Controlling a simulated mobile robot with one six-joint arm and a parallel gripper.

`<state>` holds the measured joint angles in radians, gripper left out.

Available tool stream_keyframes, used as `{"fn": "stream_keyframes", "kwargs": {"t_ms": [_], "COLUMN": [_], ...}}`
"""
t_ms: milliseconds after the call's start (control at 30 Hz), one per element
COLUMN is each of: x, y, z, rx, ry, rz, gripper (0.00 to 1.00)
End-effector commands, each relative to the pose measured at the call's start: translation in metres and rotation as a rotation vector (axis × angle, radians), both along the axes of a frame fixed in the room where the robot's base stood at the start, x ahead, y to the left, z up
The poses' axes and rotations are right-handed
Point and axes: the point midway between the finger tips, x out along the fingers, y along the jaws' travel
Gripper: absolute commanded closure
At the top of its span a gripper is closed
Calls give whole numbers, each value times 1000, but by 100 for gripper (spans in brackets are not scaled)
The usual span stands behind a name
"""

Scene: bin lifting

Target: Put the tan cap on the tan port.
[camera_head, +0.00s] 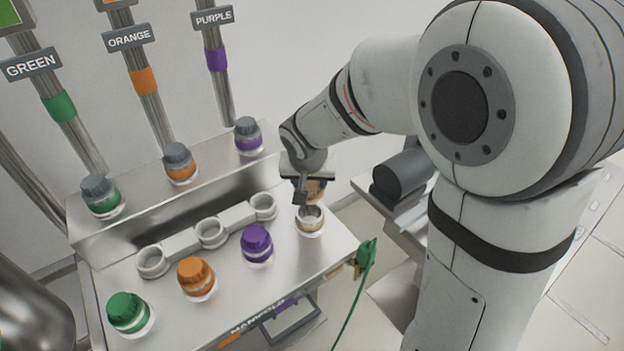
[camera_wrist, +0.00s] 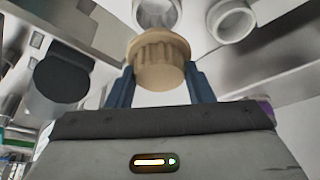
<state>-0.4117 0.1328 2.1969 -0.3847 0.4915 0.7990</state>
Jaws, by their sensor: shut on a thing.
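My gripper (camera_head: 306,188) is shut on the tan cap (camera_head: 316,190), partly hidden behind the gripper in the head view. In the wrist view the ribbed tan cap (camera_wrist: 160,62) sits between the two blue fingers. The tan port (camera_head: 310,222) is an open, uncapped collar with a tan band at the right end of the front row. The held cap is just above it in the head view, with the port's mouth showing. In the wrist view the port (camera_wrist: 157,12) shows just past the cap; I cannot tell the exact gap.
Purple (camera_head: 257,243), orange (camera_head: 196,277) and green (camera_head: 128,312) caps sit on the other front ports. A holder (camera_head: 211,232) with three empty round sockets lies behind them. Grey-capped ports stand on the back ledge. A green hose (camera_head: 365,255) hangs at the right edge.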

Motion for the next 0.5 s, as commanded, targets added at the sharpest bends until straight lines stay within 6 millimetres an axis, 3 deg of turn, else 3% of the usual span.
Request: {"fn": "stream_keyframes", "kwargs": {"t_ms": [500], "x": [0], "y": [-1], "z": [-22], "rx": [0], "ry": [0], "rz": [-1], "gripper": [84]}}
